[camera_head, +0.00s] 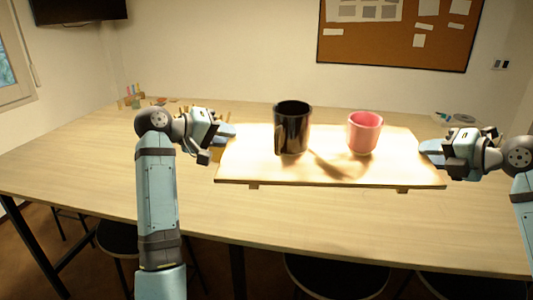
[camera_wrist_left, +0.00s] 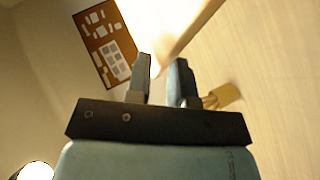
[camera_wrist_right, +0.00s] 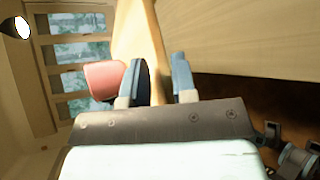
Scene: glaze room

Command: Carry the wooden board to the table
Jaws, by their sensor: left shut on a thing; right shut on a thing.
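The wooden board (camera_head: 240,167) is held level between my two grippers over the table (camera_head: 120,207). A black mug (camera_head: 291,128) and a pink cup (camera_head: 364,133) stand upright on it. My left gripper (camera_head: 222,132) is shut on the board's left edge; the left wrist view shows its fingers (camera_wrist_left: 164,82) on either side of the bright board. My right gripper (camera_head: 432,149) is shut on the right edge, and the right wrist view shows its fingers (camera_wrist_right: 160,80) around the board (camera_wrist_right: 150,40). I cannot tell the exact gap between board and tabletop.
Small coloured items (camera_head: 133,96) stand at the table's back left, with a yellow container (camera_wrist_left: 226,94) near my left gripper. A dark disc and small things (camera_head: 463,118) lie at the back right. Dark stools (camera_head: 335,277) stand under the front edge.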

